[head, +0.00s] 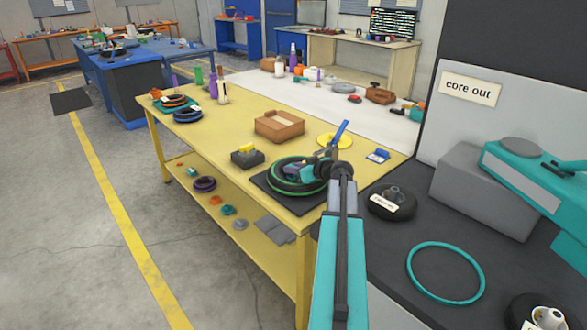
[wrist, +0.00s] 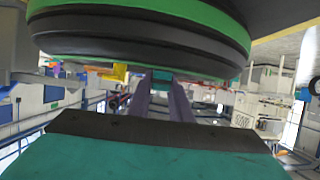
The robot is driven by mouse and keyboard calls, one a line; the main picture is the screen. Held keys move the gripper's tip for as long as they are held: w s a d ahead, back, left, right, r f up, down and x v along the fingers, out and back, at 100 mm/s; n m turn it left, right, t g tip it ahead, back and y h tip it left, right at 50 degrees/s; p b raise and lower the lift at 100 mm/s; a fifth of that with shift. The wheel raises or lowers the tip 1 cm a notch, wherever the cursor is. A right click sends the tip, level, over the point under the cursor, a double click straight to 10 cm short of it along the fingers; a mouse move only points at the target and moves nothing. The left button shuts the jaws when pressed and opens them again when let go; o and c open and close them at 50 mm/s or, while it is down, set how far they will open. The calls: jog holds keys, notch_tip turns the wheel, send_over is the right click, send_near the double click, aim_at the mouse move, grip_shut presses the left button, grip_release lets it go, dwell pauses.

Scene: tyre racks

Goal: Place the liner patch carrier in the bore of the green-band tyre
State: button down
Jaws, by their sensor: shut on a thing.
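The green-band tyre (head: 281,183) lies flat on a black mat on the yellow table. In the wrist view, which looks upside down, its ribbed side and green band (wrist: 150,45) fill the top. My gripper (head: 298,171) is over the tyre's bore in the head view. In the wrist view its two purple fingers (wrist: 162,85) are shut on a small teal piece (wrist: 161,76), which seems to be the liner patch carrier. Most of that piece is hidden behind the tyre's edge, so I cannot tell how deep it sits.
A cardboard box (head: 279,126), a black block with a yellow top (head: 246,157) and a yellow disc (head: 326,141) stand near the tyre. A dark bench with a teal ring (head: 411,268) and a small tyre (head: 377,207) is at the right. The table's left front is clear.

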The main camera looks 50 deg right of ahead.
jog(key=shift+f, duration=0.15)
jog(key=c, duration=1.9)
grip_release()
jog(key=shift+s+r, duration=0.1)
jog(key=shift+r, duration=0.15)
jog(key=b+v, duration=0.1)
jog(key=v, duration=1)
jog(key=shift+s+r+b, duration=0.15)
jog(key=shift+s+b, duration=0.15)
jog(key=shift+s, duration=0.05)
